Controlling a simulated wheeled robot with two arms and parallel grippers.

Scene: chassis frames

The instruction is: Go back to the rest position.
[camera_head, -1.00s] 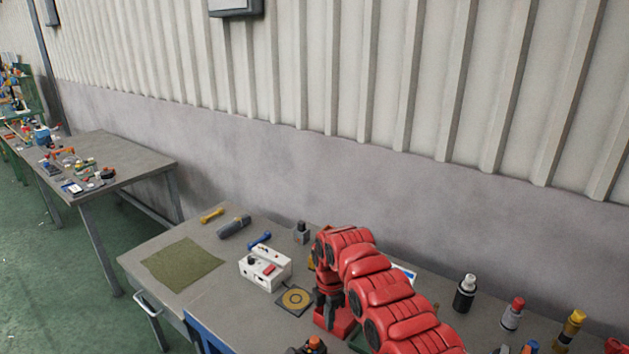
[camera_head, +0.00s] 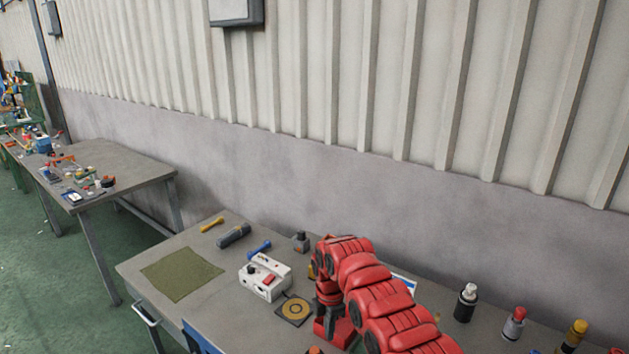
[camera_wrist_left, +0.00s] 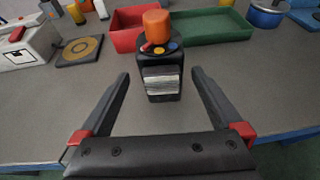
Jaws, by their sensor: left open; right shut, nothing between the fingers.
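My red right arm comes in from the lower right in the head view and bends down over the workbench (camera_head: 215,290). My right gripper (camera_head: 329,312) is at its end, pointing down and shut, in front of a red bin (camera_head: 345,331). In the left wrist view my left gripper (camera_wrist_left: 160,74) is open and empty, its two dark fingers spread wide. A dark device with an orange knob (camera_wrist_left: 155,24) stands on the bench between and beyond the fingertips. I cannot tell whether the fingers touch it. The left gripper does not show in the head view.
A white box with a red button (camera_head: 265,276), a square pad with yellow rings (camera_head: 294,309) and a green mat (camera_head: 181,273) lie left of my right gripper. Several bottles stand at right. A green tray (camera_wrist_left: 211,26) is behind the device. A corrugated wall backs the bench.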

